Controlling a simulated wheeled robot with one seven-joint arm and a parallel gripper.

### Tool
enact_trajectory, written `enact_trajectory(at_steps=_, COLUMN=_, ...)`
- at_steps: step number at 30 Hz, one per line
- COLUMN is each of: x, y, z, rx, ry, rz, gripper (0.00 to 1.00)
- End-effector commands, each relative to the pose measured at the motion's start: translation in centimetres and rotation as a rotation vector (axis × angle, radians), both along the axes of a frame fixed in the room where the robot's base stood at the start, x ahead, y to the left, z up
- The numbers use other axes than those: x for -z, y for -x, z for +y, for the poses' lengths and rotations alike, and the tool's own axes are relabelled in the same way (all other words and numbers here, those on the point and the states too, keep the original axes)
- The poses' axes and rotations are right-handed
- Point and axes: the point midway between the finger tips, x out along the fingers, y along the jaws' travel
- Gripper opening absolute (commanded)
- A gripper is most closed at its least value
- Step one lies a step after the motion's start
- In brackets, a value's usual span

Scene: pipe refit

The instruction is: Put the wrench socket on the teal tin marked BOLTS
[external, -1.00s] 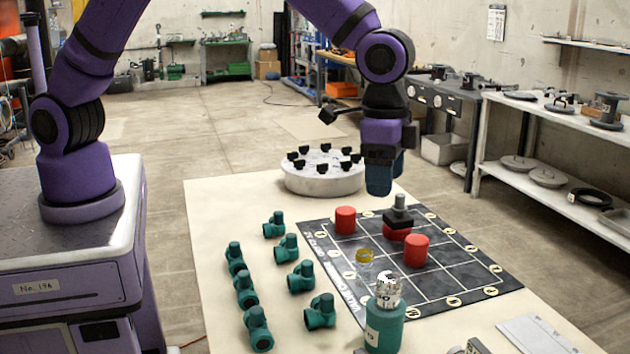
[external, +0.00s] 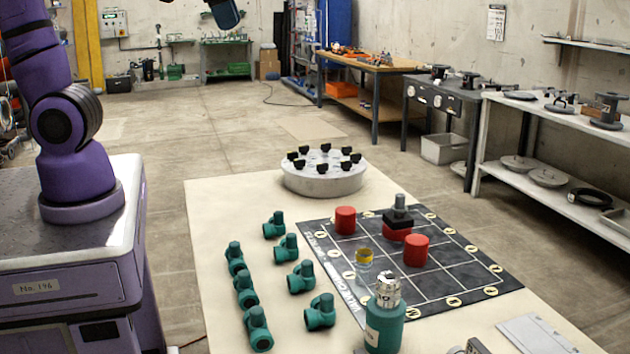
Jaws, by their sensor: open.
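A teal tin (external: 385,328) stands at the front of the table. Its pale label is turned partly away, so I cannot read the whole word. A short silvery cylinder (external: 388,290), which looks like the wrench socket, sits upright on top of the tin. My gripper (external: 226,14) is at the top edge of the external view, mostly cut off, far from the tin. It is open, and I see nothing held in it.
A dark gridded mat (external: 460,282) holds red cylinders, one (external: 397,233) under a black piece with a grey knob. Several teal pipe fittings (external: 320,312) lie left. A round pale stand (external: 323,182) is behind.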

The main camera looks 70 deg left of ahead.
Motion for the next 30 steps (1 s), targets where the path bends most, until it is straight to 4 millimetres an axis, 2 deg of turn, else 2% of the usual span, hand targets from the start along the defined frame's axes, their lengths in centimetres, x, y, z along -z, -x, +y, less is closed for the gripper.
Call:
enact_trajectory(at_steps=1, x=-0.3, y=1.7, z=1.2, rx=-0.028, ry=0.005, rz=-0.018, gripper=0.68)
enact_trajectory(at_steps=6, x=-0.3, y=6.9, z=4.1, rx=-0.108, ry=0.022, rz=-0.065, gripper=0.68)
enact_trajectory(at_steps=9, x=0.2, y=9.6, z=5.4, rx=-0.150, ry=0.030, rz=-0.091, gripper=0.68)
enact_trajectory(at_steps=13, x=0.9, y=12.2, z=6.4, rx=-0.193, ry=0.037, rz=-0.115, gripper=0.68)
enact_trajectory(at_steps=19, x=1.6, y=14.0, z=6.9, rx=-0.222, ry=0.042, rz=-0.131, gripper=0.68)
enact_trajectory(at_steps=30, x=1.6, y=14.1, z=7.0, rx=-0.223, ry=0.043, rz=-0.132, gripper=0.68)
